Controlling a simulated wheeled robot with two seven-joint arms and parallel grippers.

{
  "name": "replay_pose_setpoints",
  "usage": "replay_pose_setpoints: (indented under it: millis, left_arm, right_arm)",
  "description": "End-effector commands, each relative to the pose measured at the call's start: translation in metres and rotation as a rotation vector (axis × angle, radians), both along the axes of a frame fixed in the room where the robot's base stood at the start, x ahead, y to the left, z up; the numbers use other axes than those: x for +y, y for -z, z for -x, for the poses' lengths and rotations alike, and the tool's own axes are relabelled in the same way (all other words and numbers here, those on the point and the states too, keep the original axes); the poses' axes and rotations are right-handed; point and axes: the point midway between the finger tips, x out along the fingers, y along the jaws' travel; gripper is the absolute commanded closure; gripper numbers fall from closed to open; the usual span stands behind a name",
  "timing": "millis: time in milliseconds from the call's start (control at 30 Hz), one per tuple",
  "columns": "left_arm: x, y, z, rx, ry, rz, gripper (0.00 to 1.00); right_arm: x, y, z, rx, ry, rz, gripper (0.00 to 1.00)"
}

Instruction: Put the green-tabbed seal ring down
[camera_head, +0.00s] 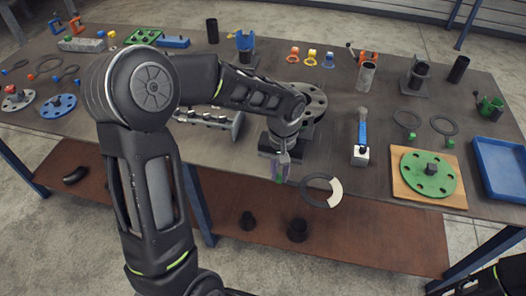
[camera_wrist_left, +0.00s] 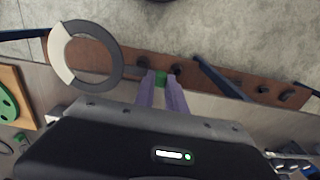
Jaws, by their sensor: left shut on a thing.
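My left gripper (camera_head: 281,172) is shut on the green tab of a seal ring (camera_head: 336,192). The ring is a flat band, part dark grey and part white, and sticks out to the right of the fingers near the table's front edge. The left wrist view shows the purple fingertips (camera_wrist_left: 160,88) on the green tab (camera_wrist_left: 160,78), with the ring (camera_wrist_left: 62,62) out to the left, clear of the table top. Two dark rings with green tabs (camera_head: 443,126) lie on the table at right. My right gripper is not in view; only dark arm parts show at bottom right.
A green flange (camera_head: 412,170) lies on a wooden board (camera_head: 455,201), beside a blue tray (camera_head: 495,150). A blue-handled tool (camera_head: 362,135) stands left of the board. A dark round flange (camera_head: 318,100) is partly hidden behind my left wrist. A lower brown shelf (camera_head: 350,243) holds dark parts.

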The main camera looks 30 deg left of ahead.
Motion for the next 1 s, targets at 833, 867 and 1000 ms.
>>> replay_pose_setpoints:
  millis: [833, 867, 1000]
  left_arm:
    - [-0.048, 0.134, -0.028, 0.000, 0.288, 0.008, 1.00]
    - [-0.048, 0.134, -0.028, 0.000, 0.288, 0.009, 1.00]
    - [-0.048, 0.134, -0.027, 0.000, 0.288, 0.009, 1.00]
  right_arm:
    - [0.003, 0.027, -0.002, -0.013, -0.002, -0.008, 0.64]
    - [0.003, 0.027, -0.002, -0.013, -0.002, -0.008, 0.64]
    - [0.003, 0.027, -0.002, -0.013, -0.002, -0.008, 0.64]
